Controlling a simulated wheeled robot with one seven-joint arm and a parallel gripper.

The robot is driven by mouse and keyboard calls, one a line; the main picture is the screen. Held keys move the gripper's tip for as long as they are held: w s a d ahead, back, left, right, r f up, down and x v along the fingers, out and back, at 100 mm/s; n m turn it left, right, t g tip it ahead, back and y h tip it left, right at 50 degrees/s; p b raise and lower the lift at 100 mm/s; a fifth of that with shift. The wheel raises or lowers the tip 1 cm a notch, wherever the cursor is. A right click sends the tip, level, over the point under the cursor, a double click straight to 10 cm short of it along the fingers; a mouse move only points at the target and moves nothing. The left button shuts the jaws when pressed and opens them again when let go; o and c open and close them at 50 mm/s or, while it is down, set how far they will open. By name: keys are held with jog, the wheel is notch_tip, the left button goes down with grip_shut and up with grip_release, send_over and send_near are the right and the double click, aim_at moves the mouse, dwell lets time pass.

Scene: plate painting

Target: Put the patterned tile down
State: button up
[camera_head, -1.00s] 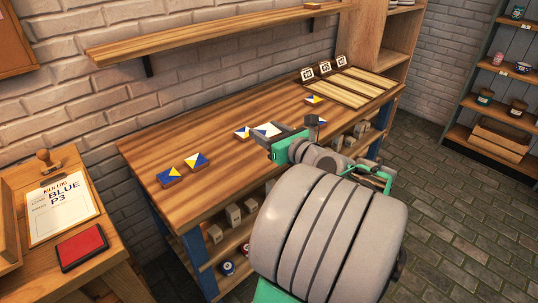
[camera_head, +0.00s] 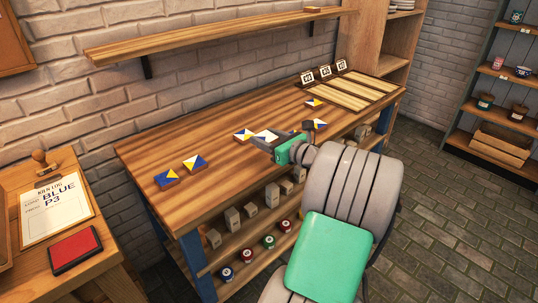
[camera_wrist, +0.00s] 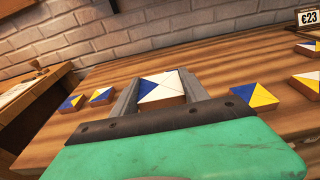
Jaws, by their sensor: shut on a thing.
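My gripper (camera_wrist: 158,92) is shut on a patterned tile (camera_wrist: 162,84), blue, white and yellow in triangles. The tile sits between the two grey fingers, patterned face up. I cannot tell whether the tile touches the bench top.
Two tiles (camera_head: 166,178) (camera_head: 195,163) lie at the bench's left end. Another tile (camera_head: 314,103) lies by a slatted board (camera_head: 350,86), with price cards (camera_head: 325,71) behind it. Bare bench shows left of centre. A wall shelf (camera_head: 215,38) hangs above.

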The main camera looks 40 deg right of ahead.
aim_at(268, 155)
jog(key=d+f, duration=0.1)
jog(key=w+d+f, duration=0.1)
jog(key=f, duration=0.1)
jog(key=w+f+b, duration=0.1)
jog(key=f, duration=0.1)
jog(key=shift+w+d, duration=0.15)
jog(key=shift+d, duration=0.25)
notch_tip(268, 155, down, 2)
jog(key=shift+f, duration=0.1)
jog(key=shift+f, duration=0.2)
jog(key=o, duration=1.4)
jog(key=shift+o, duration=0.2)
jog(key=shift+f, duration=0.1)
